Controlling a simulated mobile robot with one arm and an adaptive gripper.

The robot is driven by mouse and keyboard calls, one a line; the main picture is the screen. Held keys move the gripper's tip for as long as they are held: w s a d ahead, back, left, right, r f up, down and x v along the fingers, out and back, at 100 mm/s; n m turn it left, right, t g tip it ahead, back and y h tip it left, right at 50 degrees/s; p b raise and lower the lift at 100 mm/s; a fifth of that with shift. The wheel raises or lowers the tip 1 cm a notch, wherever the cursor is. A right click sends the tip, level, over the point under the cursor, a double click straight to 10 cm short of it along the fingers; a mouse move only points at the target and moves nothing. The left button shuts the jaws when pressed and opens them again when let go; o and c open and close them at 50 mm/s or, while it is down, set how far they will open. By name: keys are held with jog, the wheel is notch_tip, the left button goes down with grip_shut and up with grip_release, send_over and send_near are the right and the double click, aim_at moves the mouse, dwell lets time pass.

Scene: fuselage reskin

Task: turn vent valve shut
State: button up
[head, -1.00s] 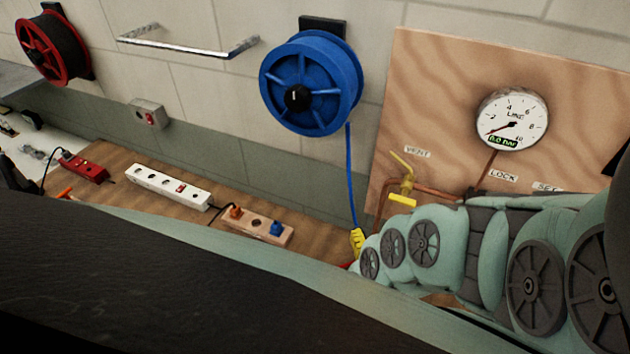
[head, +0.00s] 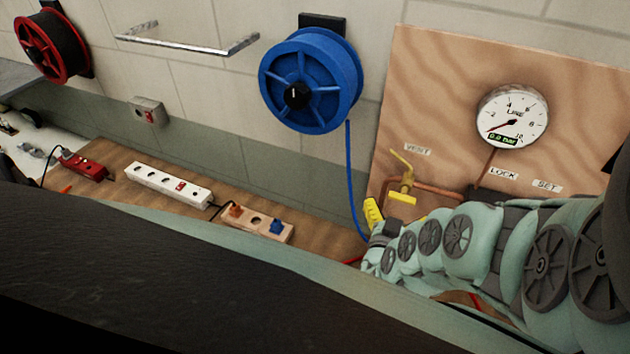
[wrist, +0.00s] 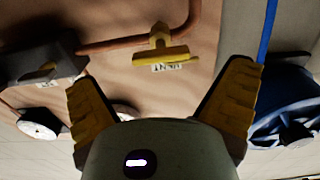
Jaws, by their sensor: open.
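The vent valve (head: 406,186) is a yellow valve on copper pipe, mounted on the plywood panel beside the VENT label (head: 417,150). In the head view one yellow finger of my gripper (head: 373,212) shows just below left of the valve; the other is hidden.
A round gauge (head: 512,117) reads 0.0 bar on the panel (head: 440,90), above LOCK and SET labels. A blue hose reel (head: 310,82) hangs left of the panel, its hose running down near my gripper. Power strips (head: 168,184) lie on the wooden bench at left.

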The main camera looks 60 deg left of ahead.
aim_at(401, 200)
jog(key=shift+b+x, duration=0.4)
jog(key=shift+x, duration=2.6)
jog(key=shift+s+a, duration=0.1)
jog(key=shift+a, duration=0.05)
jog(key=shift+c, duration=0.3)
jog(key=shift+r, duration=0.1)
jog(key=c, duration=1.1)
